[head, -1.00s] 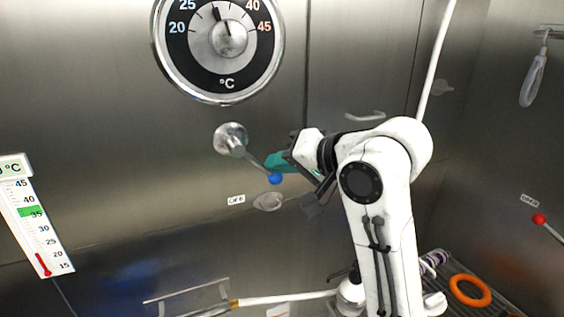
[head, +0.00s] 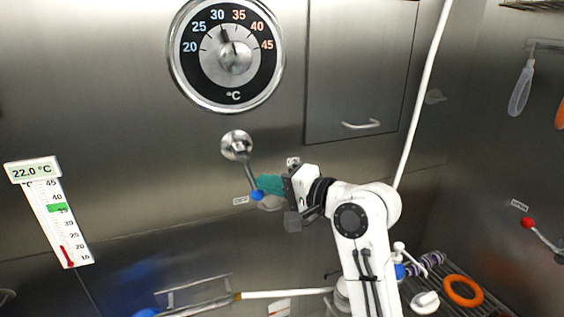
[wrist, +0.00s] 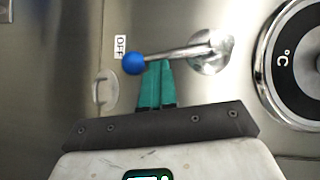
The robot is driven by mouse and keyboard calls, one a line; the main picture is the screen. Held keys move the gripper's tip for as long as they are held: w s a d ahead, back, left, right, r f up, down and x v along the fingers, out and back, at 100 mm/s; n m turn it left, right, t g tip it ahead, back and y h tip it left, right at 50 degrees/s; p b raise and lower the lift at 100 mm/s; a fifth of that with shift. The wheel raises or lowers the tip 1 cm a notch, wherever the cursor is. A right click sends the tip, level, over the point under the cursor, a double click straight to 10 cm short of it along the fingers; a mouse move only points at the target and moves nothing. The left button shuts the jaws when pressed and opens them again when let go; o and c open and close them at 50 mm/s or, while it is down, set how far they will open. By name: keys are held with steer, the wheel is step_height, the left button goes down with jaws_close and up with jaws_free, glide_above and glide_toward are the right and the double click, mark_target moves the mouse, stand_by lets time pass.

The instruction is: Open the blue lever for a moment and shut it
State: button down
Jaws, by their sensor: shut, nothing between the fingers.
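The blue lever is a metal rod on a round wall mount (head: 237,145), ending in a blue ball (head: 257,195). It hangs down and slightly right, its ball just right of the OFF label (head: 241,200). In the wrist view the blue ball (wrist: 134,63) is beside the OFF label (wrist: 120,45). My gripper (head: 262,184) is shut and empty, its teal fingers together at the ball end of the lever. In the wrist view my fingertips (wrist: 158,66) are right at the rod near the ball; I cannot tell if they touch.
A large °C dial (head: 235,58) is above the lever. A thermometer sign (head: 55,215) reading 22.0 °C is at left. A red-ball lever (head: 527,222) is on the right wall. An orange ring (head: 463,290) lies on a rack at lower right. A drawer handle (head: 361,125) protrudes right of the dial.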

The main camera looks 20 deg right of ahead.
steer(key=shift+a+f+m+y, duration=0.3)
steer(key=shift+a+f+m, duration=0.2)
steer(key=shift+a, duration=0.3)
steer(key=shift+p, duration=0.35)
